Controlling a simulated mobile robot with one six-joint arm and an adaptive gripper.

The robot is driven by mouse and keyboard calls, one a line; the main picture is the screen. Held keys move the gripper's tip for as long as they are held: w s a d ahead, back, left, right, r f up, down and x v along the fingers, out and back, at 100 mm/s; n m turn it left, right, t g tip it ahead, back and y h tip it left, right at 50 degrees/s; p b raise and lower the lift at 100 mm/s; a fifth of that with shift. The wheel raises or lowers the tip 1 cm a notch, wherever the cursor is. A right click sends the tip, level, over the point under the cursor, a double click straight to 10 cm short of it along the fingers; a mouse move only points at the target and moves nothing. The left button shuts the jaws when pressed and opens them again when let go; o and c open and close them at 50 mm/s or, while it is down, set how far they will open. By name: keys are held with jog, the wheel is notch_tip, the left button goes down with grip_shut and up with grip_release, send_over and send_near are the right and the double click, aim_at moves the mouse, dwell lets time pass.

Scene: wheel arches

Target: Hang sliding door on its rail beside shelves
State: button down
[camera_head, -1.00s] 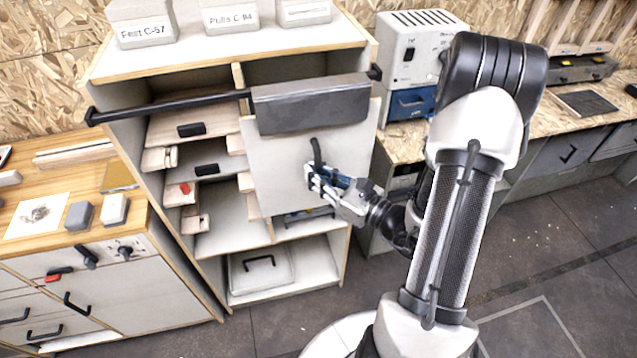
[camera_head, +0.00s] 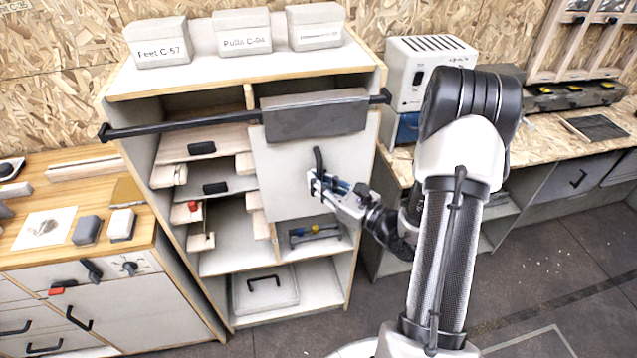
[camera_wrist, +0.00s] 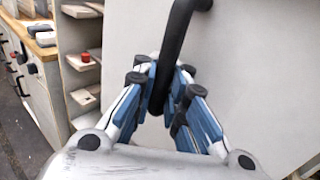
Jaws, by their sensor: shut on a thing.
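The sliding door (camera_head: 285,170) is a pale flat panel in front of the upper right half of the shelves. A grey hood (camera_head: 316,118) runs along its top. The black rail (camera_head: 180,127) crosses the front of the shelves. The rail runs behind or under the hood and shows on both sides of it; I cannot tell if the hood rests on it. My gripper (camera_head: 318,186) is shut on the door's black handle (camera_head: 319,158), at its lower end. The wrist view also shows the handle (camera_wrist: 176,45) between the fingers.
The shelves (camera_head: 215,250) hold dark-handled drawers at left and a lidded bin (camera_head: 265,290) below. Labelled boxes (camera_head: 244,32) stand on top. A wooden bench (camera_head: 60,240) is at left. A white machine (camera_head: 425,70) stands on the right bench, close to the rail end.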

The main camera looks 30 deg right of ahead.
jog(key=shift+f, duration=0.15)
jog(key=c, duration=1.5)
grip_release()
jog(key=shift+c, duration=0.2)
jog(key=shift+f, duration=0.1)
jog(key=shift+s, duration=0.1)
